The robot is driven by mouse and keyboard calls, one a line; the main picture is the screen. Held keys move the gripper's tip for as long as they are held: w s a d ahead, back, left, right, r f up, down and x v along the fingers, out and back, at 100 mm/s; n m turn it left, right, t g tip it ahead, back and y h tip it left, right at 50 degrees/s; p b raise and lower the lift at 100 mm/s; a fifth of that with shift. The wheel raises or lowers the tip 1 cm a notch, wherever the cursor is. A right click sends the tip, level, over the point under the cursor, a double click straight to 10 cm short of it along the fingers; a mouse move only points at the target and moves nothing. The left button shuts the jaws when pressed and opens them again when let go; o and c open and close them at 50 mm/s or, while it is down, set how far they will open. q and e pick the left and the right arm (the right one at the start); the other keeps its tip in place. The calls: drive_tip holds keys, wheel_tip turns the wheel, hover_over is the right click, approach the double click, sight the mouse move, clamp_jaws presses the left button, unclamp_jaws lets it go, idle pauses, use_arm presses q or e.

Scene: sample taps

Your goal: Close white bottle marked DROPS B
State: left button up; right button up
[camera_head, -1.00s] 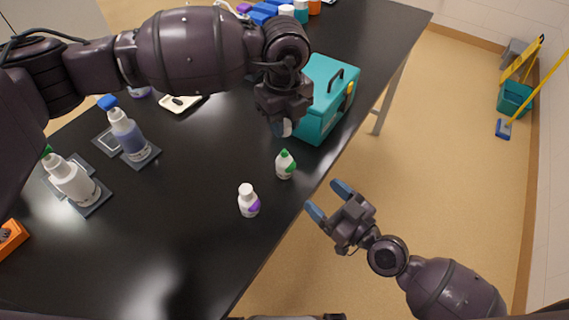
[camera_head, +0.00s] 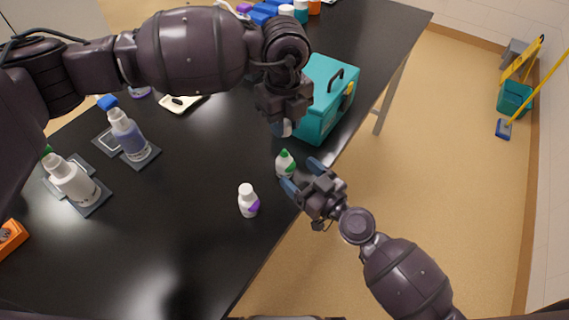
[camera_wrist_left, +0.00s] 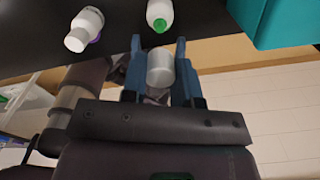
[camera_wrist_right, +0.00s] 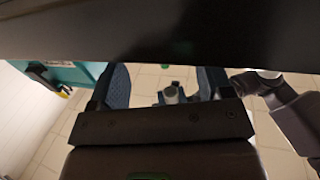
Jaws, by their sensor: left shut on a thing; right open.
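Two small white bottles stand upright near the table's right edge. The lettering is too small to read, so I cannot tell which is DROPS B. My left gripper (camera_head: 281,127) is shut on a small white cylindrical piece, probably a cap (camera_wrist_left: 160,68), above the table beyond the bottles. My right gripper (camera_head: 303,177) is open, its fingers pointing at the green-topped bottle, close beside it. In the right wrist view only a green tip (camera_wrist_right: 164,67) shows.
A teal case (camera_head: 322,105) stands behind the bottles at the right edge. Two larger bottles (camera_head: 128,135) (camera_head: 72,182) stand on mats at left. An orange object (camera_head: 12,238) lies at front left. The middle of the black table is clear.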

sight(290, 166)
drive_tip(key=shift+x, duration=2.15)
drive_tip(key=c, duration=1.4)
use_arm(q)
drive_tip(key=shift+f, duration=2.5)
use_arm(e)
clamp_jaws()
